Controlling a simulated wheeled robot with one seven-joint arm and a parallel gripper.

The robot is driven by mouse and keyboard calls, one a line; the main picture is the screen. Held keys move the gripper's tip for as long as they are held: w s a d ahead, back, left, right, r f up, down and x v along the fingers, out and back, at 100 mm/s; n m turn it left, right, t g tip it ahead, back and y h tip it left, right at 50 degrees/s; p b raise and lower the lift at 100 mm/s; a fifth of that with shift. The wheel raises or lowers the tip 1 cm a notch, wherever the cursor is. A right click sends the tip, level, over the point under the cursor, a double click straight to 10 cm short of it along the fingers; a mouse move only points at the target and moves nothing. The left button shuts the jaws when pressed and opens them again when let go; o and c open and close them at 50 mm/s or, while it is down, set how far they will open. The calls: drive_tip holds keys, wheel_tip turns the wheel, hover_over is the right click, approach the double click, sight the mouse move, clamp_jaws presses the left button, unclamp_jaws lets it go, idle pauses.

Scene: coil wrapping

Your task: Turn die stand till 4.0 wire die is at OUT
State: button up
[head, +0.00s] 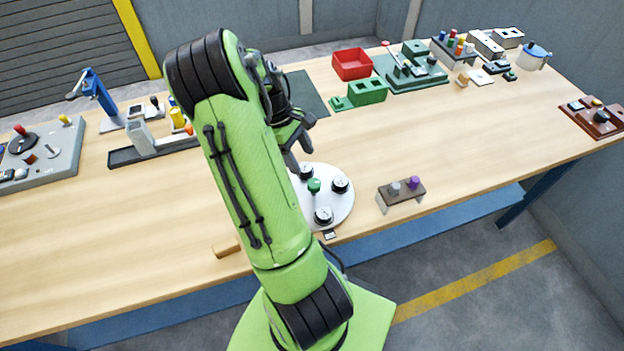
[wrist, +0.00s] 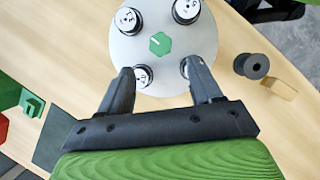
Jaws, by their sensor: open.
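The die stand is a round white plate (head: 340,207) with a green knob (head: 314,186) at its centre and several black dies with white labelled tops around it. In the wrist view the plate (wrist: 160,58) and the green lobed knob (wrist: 160,43) with a white line show from above. Dies stand at the upper left (wrist: 128,20), top right (wrist: 186,10) and, partly behind the fingers, bottom left (wrist: 142,76). Their numbers are too small to read surely. My gripper (wrist: 160,70) is open and empty, above the plate, fingers apart, short of the knob.
A small dark-and-white tag (head: 330,234) lies at the plate's front edge; its text is unreadable. A brown rack (head: 402,190) with grey and purple pegs stands to the right. A black spool (wrist: 252,66) and wooden block (wrist: 280,88) lie near the plate. Table between is clear.

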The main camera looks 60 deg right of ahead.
sight(314, 182)
drive_tip(key=x, duration=0.9)
drive_tip(key=shift+b, duration=0.35)
clamp_jaws()
